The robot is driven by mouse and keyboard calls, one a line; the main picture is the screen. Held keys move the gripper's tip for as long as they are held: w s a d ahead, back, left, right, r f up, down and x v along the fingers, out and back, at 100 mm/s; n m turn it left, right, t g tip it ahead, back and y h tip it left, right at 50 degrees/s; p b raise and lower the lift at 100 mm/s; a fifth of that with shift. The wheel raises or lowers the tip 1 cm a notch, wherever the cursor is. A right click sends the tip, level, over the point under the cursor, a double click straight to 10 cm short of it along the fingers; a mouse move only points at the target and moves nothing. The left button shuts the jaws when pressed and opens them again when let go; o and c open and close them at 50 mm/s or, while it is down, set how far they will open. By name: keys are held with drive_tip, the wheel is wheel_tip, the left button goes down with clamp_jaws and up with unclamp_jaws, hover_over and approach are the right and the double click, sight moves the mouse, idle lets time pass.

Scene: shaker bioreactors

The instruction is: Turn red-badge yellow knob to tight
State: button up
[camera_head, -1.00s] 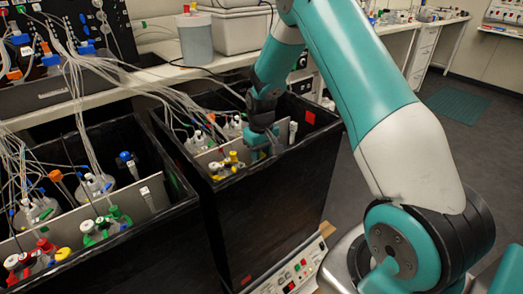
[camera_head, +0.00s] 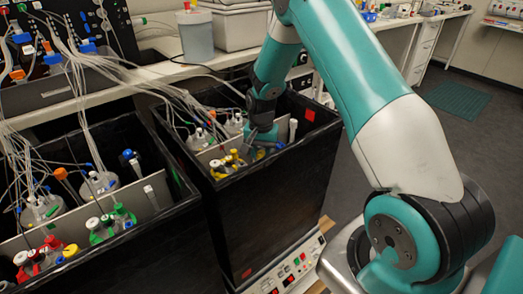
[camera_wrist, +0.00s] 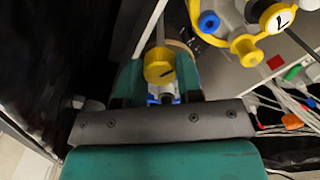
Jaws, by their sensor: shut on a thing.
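The black box with the red badge (camera_head: 309,115) on its inner wall stands in the middle of the head view. My gripper (camera_wrist: 157,72) is down inside this box, on the right side of the yellow-capped vessel. In the wrist view its teal fingers are shut on a yellow knob (camera_wrist: 158,64), which has a dark mark on top. In the head view my gripper (camera_head: 262,141) hides most of that knob. Whether the knob is tight cannot be told.
Other yellow caps with blue and white fittings (camera_wrist: 245,25) sit close to the right in the wrist view. A thin pale divider (camera_wrist: 150,28) runs beside the fingers. Black box walls close in around the gripper. A second box (camera_head: 100,240) with red and green caps stands left.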

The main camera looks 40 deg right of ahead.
drive_tip(key=shift+m, duration=0.6)
drive_tip(key=o, duration=0.9)
drive_tip(key=shift+o, duration=0.2)
wheel_tip(320, 180, up, 18)
drive_tip(key=shift+f, duration=0.25)
